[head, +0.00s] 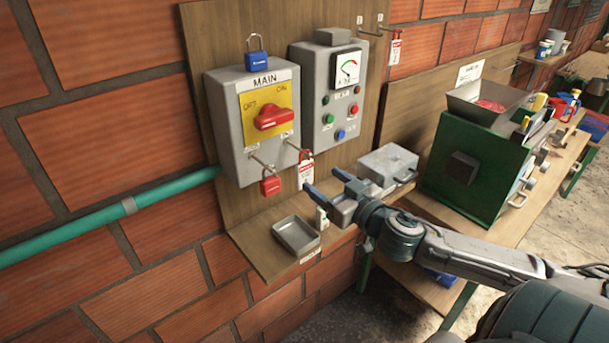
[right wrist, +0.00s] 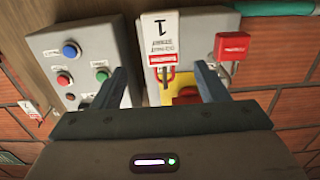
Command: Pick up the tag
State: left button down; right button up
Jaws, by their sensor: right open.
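A white and red tag (head: 306,172) hangs from the right-hand peg under the MAIN switch box (head: 229,132). In the right wrist view the tag (right wrist: 160,42) appears inverted, in line with the gap between the fingers and beyond the fingertips. My right gripper (head: 325,182) is open and empty, just below and right of the tag in the head view. It also shows in the right wrist view (right wrist: 161,80). A second, similar tag (head: 394,50) hangs from a hook at the board's upper right. My left gripper is not in view.
A red padlock (head: 271,185) hangs from the left peg, and a blue padlock (head: 257,59) sits above the box. A meter box (head: 327,100) stands to the right. A metal tray (head: 296,236) lies on the ledge. A green machine (head: 470,170) stands on the bench.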

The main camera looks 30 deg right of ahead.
aim_at(306, 173)
jog(key=w+b, duration=0.2)
jog(key=w, duration=0.1)
jog(key=shift+w+f+b, duration=0.15)
jog(key=shift+f+b, duration=0.05)
jog(key=shift+b, duration=0.2)
jog(key=shift+w+a+r+b, duration=0.1)
jog(key=shift+w+a+b, duration=0.15)
jog(key=shift+w, duration=0.45)
jog(key=shift+w+f+b, duration=0.2)
jog(key=shift+w+b, duration=0.2)
jog(key=shift+w, duration=0.15)
jog(key=shift+w+a+f+b, duration=0.1)
jog(key=shift+w+a+b, duration=0.1)
jog(key=shift+w, duration=0.8)
jog(key=shift+w+a+f+b, duration=0.1)
jog(key=shift+w+a+b, duration=0.1)
jog(key=shift+w, duration=0.8)
jog(key=shift+d, duration=0.1)
jog(key=c, duration=1.1)
